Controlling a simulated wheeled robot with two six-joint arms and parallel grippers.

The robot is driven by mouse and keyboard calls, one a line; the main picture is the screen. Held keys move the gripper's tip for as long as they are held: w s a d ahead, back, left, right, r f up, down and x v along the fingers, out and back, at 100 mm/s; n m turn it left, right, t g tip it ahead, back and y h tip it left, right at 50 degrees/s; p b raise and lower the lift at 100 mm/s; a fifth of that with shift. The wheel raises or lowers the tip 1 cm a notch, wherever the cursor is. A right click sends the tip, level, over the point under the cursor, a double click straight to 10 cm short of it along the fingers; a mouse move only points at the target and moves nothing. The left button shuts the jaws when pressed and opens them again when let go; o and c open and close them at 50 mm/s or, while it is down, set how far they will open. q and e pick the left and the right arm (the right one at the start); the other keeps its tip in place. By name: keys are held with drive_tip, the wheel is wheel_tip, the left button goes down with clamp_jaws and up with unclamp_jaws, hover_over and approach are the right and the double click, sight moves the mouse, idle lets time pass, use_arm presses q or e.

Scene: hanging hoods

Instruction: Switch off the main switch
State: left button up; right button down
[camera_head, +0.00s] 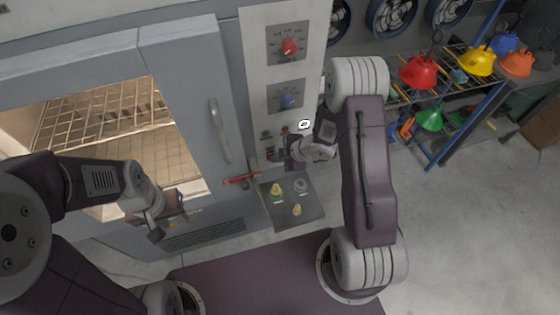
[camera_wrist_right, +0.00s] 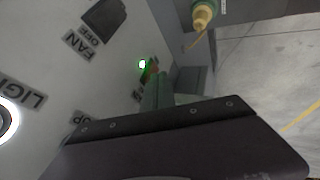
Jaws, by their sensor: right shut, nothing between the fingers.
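In the right wrist view, a small control with a green light and an orange-red part (camera_wrist_right: 147,70) sits near the panel edge. Its label is mostly hidden, so I cannot tell if it is the main switch. My right gripper (camera_head: 290,152) is at the lower panel, shut and empty. In the wrist view its fingertips (camera_wrist_right: 160,88) are beside the lit control; contact is unclear. My left gripper (camera_head: 165,215) is low before the cabinet; its jaws are unclear.
The cabinet door handle (camera_head: 219,130) is left of the panel. A rack with coloured hoods (camera_head: 418,72) stands right. Floor at lower right is clear.

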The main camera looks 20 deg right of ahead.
drive_tip(key=shift+w, duration=0.1)
drive_tip(key=shift+w+r, duration=0.1)
drive_tip(key=shift+w, duration=0.2)
drive_tip(key=shift+r+p, duration=0.1)
drive_tip(key=shift+p, duration=0.2)
drive_tip(key=shift+w+r+p, duration=0.1)
drive_tip(key=shift+r+p, duration=0.65)
drive_tip(key=shift+r, duration=0.05)
drive_tip(key=shift+f, duration=0.1)
